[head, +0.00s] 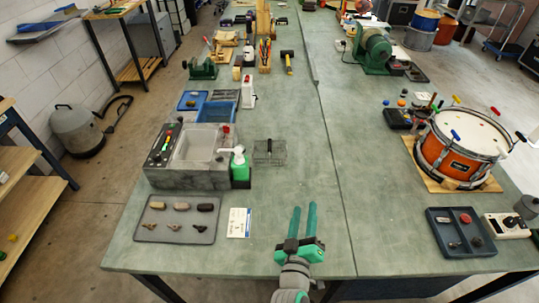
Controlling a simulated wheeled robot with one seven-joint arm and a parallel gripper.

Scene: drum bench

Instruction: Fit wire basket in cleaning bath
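The wire basket (270,152) is a small dark mesh basket standing on the green bench, just right of the cleaning bath. The cleaning bath (189,176) is a grey box with a light rectangular basin (201,146) and a control strip with coloured knobs on its left. The basin looks empty. A white bottle with a green body (240,167) stands between bath and basket. My gripper (304,208), with green fingers, is at the front of the bench, nearer than the basket and to its right. Its fingers are apart, with nothing visible between them.
A grey tray (213,232) of small parts and a white card (239,222) lie in front of the bath. An orange drum (460,150) and a dark parts tray (435,241) stand on the right. Blue bins (217,112) sit behind the bath. The middle of the bench is clear.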

